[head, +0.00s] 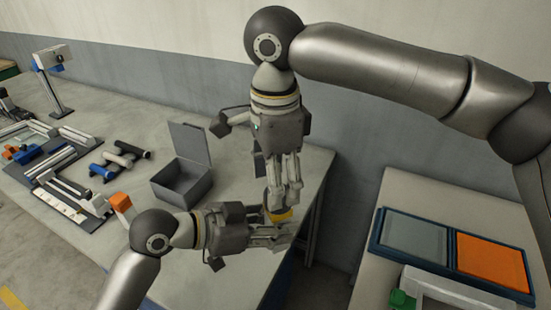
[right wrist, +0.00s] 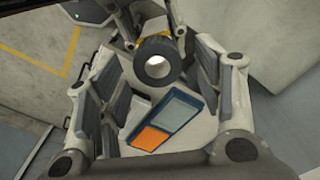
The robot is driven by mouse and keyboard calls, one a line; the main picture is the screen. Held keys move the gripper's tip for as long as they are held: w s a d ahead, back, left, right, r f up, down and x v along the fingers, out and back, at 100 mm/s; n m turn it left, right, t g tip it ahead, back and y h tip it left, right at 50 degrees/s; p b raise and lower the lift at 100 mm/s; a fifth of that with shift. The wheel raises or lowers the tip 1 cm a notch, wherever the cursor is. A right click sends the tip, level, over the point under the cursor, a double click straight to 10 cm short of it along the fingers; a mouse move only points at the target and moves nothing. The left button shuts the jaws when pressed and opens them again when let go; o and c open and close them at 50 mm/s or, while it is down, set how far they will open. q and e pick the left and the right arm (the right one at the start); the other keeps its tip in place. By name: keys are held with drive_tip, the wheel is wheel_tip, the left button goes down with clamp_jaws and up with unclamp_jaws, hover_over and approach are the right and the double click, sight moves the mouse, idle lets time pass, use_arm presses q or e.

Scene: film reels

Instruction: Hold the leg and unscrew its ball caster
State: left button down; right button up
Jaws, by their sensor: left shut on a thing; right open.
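My left gripper (head: 283,236) is shut on the leg (head: 281,216), a short piece with a yellow band, held above the table's right end. Fingers hide most of the leg; its yellow part also shows in the right wrist view (right wrist: 178,38). The ball caster (right wrist: 157,66) is a dark round end with a pale centre, facing the right wrist camera. My right gripper (head: 284,200) points down from above, open. Its fingers (right wrist: 157,75) stand on either side of the caster's end, with gaps visible in the right wrist view.
An open grey box (head: 182,184) stands on the table behind my left gripper. Dark and blue rods (head: 122,158) and other parts lie left of it. A blue tray (head: 378,232) with grey and orange panels lies on the right-hand table. A gap separates the tables.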

drive_tip(key=shift+f, duration=1.45)
drive_tip(key=shift+c, duration=0.3)
